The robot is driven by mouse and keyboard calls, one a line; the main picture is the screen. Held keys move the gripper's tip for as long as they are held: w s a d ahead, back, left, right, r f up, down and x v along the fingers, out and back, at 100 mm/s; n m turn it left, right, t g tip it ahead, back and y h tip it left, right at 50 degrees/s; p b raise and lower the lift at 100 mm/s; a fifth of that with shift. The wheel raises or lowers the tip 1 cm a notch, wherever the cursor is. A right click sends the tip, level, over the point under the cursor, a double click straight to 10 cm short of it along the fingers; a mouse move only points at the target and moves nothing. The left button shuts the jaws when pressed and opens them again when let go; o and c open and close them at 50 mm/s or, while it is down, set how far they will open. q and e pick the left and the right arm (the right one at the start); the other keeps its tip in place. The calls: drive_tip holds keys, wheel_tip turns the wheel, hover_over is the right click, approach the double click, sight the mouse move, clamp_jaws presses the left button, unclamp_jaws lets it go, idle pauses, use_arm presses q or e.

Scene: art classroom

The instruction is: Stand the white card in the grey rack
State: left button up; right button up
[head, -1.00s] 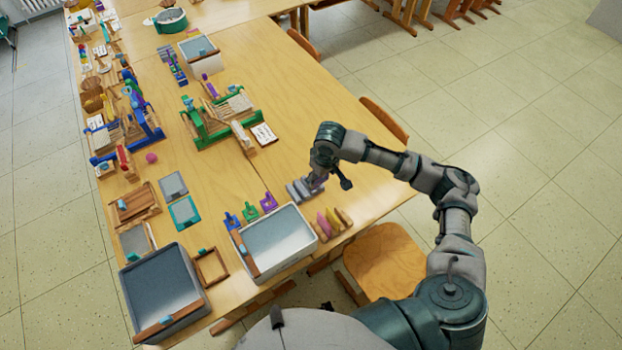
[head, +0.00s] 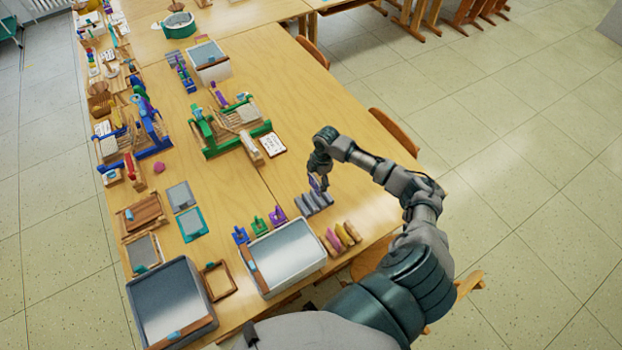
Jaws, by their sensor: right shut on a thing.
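The grey rack (head: 314,204), a row of several grey slots, sits on the table near its right edge. My right gripper (head: 317,186) is just behind the rack's far side and points down. It is shut on a thin, pale purple-looking piece (head: 315,183); its lower end is close to the rack, and I cannot tell if it touches or sits in a slot. I cannot tell whether this piece is the white card. A white sheet with dark marks (head: 273,144) lies farther back. My left gripper is not in view.
Small blue, green and purple stands (head: 258,225) are left of the rack. A green-framed loom (head: 228,138) stands behind. Bare table lies right of the rack.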

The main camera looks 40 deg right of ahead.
drive_tip(key=shift+a+f+b, duration=0.1)
drive_tip(key=shift+f+b, duration=2.1)
drive_tip(key=shift+b, duration=0.05)
drive_tip(key=shift+r, duration=0.1)
drive_tip(key=shift+r+p, duration=0.1)
drive_tip(key=shift+p, duration=0.2)
drive_tip(key=shift+f+p, duration=0.2)
drive_tip(key=shift+p, duration=0.35)
drive_tip(key=shift+s+f, duration=0.1)
drive_tip(key=shift+f, duration=0.05)
drive_tip(key=shift+f, duration=0.55)
